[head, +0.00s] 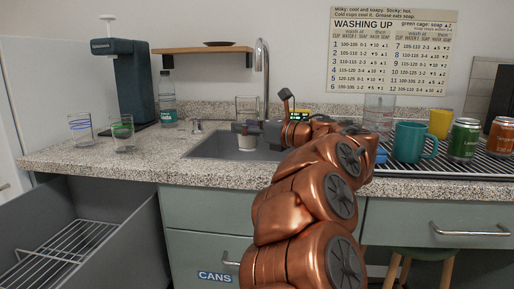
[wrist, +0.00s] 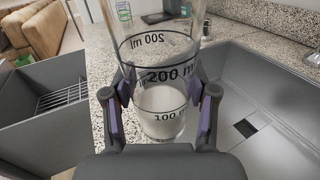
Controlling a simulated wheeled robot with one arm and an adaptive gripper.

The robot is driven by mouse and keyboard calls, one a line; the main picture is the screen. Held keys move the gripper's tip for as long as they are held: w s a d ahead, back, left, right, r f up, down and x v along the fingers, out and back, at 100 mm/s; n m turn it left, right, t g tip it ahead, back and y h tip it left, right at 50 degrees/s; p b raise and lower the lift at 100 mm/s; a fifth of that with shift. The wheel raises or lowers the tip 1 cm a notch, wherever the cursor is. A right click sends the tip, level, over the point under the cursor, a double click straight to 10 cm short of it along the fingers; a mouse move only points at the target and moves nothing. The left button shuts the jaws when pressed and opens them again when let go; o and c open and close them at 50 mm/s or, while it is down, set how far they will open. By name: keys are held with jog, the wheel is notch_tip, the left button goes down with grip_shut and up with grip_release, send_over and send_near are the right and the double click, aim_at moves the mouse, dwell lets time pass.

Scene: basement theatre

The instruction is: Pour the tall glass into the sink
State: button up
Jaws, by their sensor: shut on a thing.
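A clear tall glass (head: 247,103) with black ml marks stands upright in my gripper (head: 250,128). In the wrist view the tall glass (wrist: 165,60) sits between the two fingers of my gripper (wrist: 160,92), which is shut on it. It holds white liquid (wrist: 162,98) near the 100 ml mark. The grey sink (head: 205,147) is set in the speckled counter, and the glass appears upright at or above it in the head view. In the wrist view the sink (wrist: 260,112) lies to the right of the glass, with a dark square drain (wrist: 246,128).
A tap (head: 262,72) rises behind the sink. Two small glasses (head: 80,127) (head: 122,132) and a bottle (head: 168,100) stand left. A teal mug (head: 408,143), another clear glass (head: 379,104) and cans (head: 464,140) stand on the right. An open grey bin with a rack (head: 70,245) is lower left.

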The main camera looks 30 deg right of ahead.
jog(key=shift+r+p, duration=0.25)
jog(key=shift+p, duration=0.8)
jog(key=shift+d+m+p, duration=0.1)
jog(key=shift+m+p, duration=0.3)
jog(key=shift+p, duration=0.15)
